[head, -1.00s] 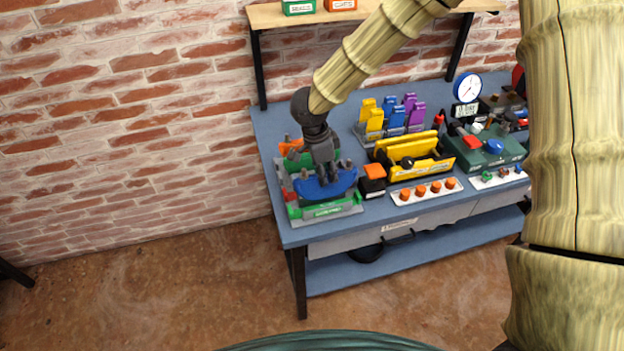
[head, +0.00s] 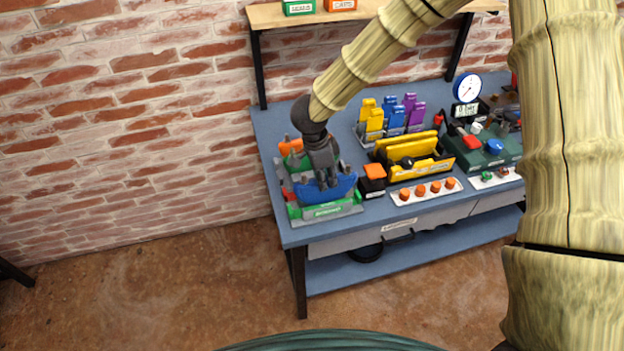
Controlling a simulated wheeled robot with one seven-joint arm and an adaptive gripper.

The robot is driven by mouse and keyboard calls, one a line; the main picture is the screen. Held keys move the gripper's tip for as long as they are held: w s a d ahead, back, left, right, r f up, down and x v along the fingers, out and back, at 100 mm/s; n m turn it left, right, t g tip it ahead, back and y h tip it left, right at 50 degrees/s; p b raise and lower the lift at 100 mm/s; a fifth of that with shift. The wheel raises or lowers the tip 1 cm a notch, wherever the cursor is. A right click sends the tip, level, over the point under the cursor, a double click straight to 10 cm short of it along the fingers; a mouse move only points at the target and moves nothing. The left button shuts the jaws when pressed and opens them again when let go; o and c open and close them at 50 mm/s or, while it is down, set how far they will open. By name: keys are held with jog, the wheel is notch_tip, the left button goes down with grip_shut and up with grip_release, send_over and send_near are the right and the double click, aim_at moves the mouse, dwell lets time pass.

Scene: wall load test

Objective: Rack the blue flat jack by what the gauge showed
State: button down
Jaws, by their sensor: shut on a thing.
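The blue flat jack (head: 342,189) is at the left end of the bench, held in my gripper (head: 326,181), which is shut on it. The jack is just over or behind the green-fronted rack (head: 330,211) with a label and a grey base. I cannot tell whether it touches the rack. More green and orange rack parts (head: 287,148) show behind my gripper, partly hidden. The gauge (head: 467,87) is a white dial with a blue rim at the bench's right back, above a small digital display (head: 466,111); its reading is too small to tell.
An orange-topped black block (head: 374,178) stands close right of the rack. Beyond it are a yellow-and-black tray (head: 432,172), a white strip with orange knobs (head: 405,195) and yellow, blue and purple stands (head: 396,115). A dark green unit (head: 485,150) sits farther right. A shelf (head: 280,17) hangs above.

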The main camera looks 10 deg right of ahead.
jog(key=shift+f+b, duration=0.35)
jog(key=shift+f, duration=1)
dwell(0.4)
jog(key=c, duration=0.9)
grip_release()
jog(key=shift+o, duration=0.2)
jog(key=shift+r, duration=0.15)
jog(key=shift+r+p, duration=3.9)
jog(key=shift+p, duration=0.25)
